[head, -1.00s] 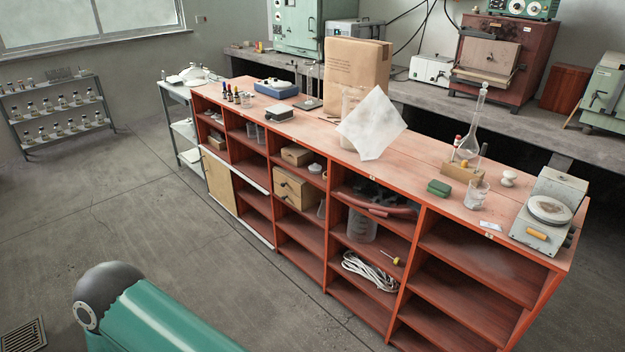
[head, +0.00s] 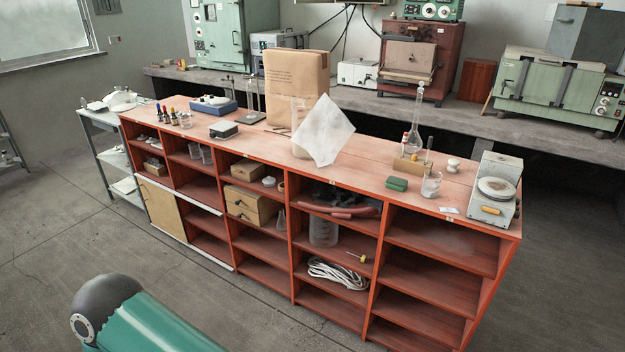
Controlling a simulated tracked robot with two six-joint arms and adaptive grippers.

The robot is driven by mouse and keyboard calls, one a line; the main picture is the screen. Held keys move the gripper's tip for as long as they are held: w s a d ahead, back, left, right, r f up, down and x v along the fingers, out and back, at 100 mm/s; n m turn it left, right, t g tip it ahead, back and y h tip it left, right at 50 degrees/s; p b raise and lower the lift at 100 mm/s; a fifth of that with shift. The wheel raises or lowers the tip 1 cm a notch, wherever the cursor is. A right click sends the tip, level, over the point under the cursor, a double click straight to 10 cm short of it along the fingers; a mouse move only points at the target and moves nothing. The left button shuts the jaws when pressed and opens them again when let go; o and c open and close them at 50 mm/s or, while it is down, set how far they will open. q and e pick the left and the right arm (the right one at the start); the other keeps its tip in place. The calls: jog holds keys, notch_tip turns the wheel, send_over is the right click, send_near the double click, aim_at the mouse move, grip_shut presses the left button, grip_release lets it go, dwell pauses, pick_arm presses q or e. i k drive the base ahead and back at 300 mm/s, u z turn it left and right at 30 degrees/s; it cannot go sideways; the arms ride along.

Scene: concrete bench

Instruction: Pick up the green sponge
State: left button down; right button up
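The green sponge (head: 397,184) is a small dark green block lying on the red bench top (head: 350,185), near its front edge and right of the middle. It stands just left of a small glass beaker (head: 431,185) and in front of a wooden block holder (head: 412,166). Nothing covers it. Neither gripper is in the head view. Only a green and grey arm part of mine shows at the bottom left, well away from the sponge.
A white sheet (head: 325,131) leans by a large brown paper bag (head: 296,88) left of the sponge. A tall flask (head: 415,125) stands behind it. A balance-like device (head: 495,188) is at the bench's right end. Open floor (head: 60,240) lies in front.

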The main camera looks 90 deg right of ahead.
aim_at(393, 182)
jog(key=z, duration=0.05)
jog(key=i, duration=0.25)
jog(key=z, duration=2.6)
jog(key=k, duration=0.35)
jog(key=z, duration=0.6)
jog(key=i, duration=1.15)
jog(key=u, duration=0.2)
